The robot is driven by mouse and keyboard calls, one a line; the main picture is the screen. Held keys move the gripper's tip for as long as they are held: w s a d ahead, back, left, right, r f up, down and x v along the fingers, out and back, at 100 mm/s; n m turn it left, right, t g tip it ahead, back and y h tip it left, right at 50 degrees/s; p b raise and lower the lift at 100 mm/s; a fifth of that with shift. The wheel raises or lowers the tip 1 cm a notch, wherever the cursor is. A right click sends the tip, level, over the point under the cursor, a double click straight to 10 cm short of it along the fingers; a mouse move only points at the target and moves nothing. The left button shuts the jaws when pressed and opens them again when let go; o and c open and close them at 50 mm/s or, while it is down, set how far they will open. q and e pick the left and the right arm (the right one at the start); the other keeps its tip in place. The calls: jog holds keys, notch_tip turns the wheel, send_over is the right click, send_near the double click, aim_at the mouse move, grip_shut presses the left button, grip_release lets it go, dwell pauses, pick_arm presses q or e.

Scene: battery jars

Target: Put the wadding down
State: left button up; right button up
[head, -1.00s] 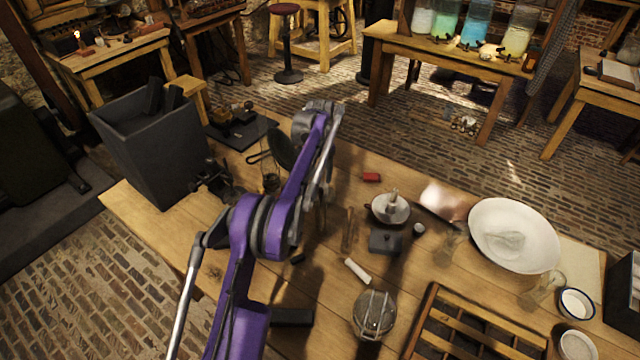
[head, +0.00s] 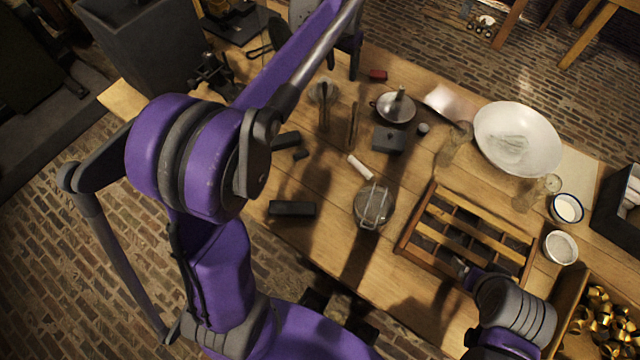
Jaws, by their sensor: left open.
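A pale, wispy mass (head: 507,148) that looks like the wadding lies in the wide white bowl (head: 548,135) at the right of the bench; I cannot be sure what it is. My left gripper (head: 343,68) is over the bench's far side, its dark fingers apart and pointing down, well left of the bowl. I see nothing between them. A glass jar (head: 323,92) stands just below it. My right gripper (head: 460,266) is low by the front edge of the wooden divided tray (head: 405,240); its jaws are too small and dark to read.
Two small white bowls (head: 561,247) are at right. A crate of brass pieces (head: 570,305) is at lower right. Bare wood shows front-centre.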

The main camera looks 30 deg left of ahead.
pick_arm(q)
jog(key=s+d+f+t, duration=0.1)
jog(key=s+d+f, duration=0.1)
jog(key=s, duration=0.7)
jog(key=s+d+f+t, duration=0.1)
jog(key=s+d+f, duration=0.2)
jog(key=s, duration=0.6)
jog(key=s+d+f+t, duration=0.1)
jog(key=s+d+f, duration=0.2)
jog(key=s, duration=0.6)
jog(key=shift+d+n, duration=0.3)
jog(key=shift+d, duration=0.7)
jog(key=shift+f, duration=0.1)
